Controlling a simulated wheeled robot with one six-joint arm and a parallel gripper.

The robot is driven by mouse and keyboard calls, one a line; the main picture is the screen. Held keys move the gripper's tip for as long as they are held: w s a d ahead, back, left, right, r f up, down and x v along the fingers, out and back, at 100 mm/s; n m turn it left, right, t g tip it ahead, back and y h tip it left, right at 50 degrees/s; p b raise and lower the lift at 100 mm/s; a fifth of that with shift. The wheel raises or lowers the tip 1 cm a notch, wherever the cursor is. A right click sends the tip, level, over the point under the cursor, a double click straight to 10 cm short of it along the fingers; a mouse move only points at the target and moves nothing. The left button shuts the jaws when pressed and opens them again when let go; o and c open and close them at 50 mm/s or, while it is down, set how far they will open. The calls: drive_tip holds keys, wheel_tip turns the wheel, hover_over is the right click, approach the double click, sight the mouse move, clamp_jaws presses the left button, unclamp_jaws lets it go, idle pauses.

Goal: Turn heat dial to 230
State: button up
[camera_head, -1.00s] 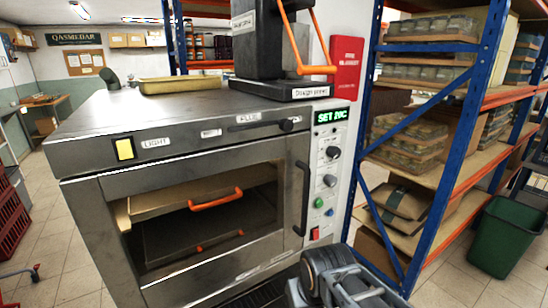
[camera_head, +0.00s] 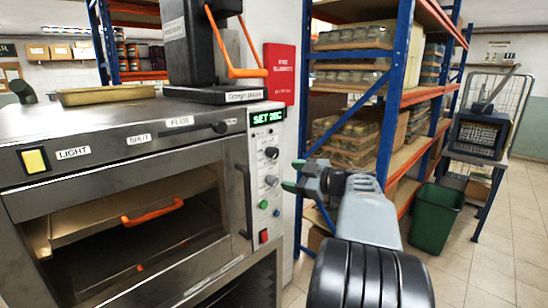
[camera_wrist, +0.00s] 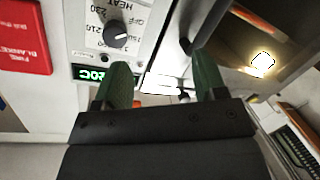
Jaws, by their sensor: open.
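The heat dial (camera_wrist: 115,34) is a dark round knob on a white plate marked HEAT, OFF, 210 and 230, ahead of my fingers in the wrist view. Its white pointer line points to the right there, away from the 230 mark.
A second knob (camera_head: 271,181), coloured buttons and a red switch (camera_head: 264,237) sit lower on the panel. The oven's door handle (camera_head: 244,200) stands out to the left. A blue-posted shelf rack (camera_head: 394,90) and green bin (camera_head: 435,217) are at right. Floor at right is open.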

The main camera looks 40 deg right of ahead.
drive_tip(key=n+t+h, duration=0.1)
drive_tip(key=t, duration=0.1)
approach(276, 154)
drive_tip(key=a+v, duration=0.1)
drive_tip(key=v, duration=0.2)
drive_tip(key=p+x, duration=0.1)
drive_tip(key=x, duration=0.3)
drive_tip(key=p+x, duration=0.2)
drive_tip(key=x, duration=0.2)
drive_tip(key=d+p+x, duration=0.1)
drive_tip(key=p+x, duration=0.1)
drive_tip(key=x, duration=0.3)
drive_tip(key=shift+w, duration=0.25)
drive_tip(key=shift+c, duration=0.3)
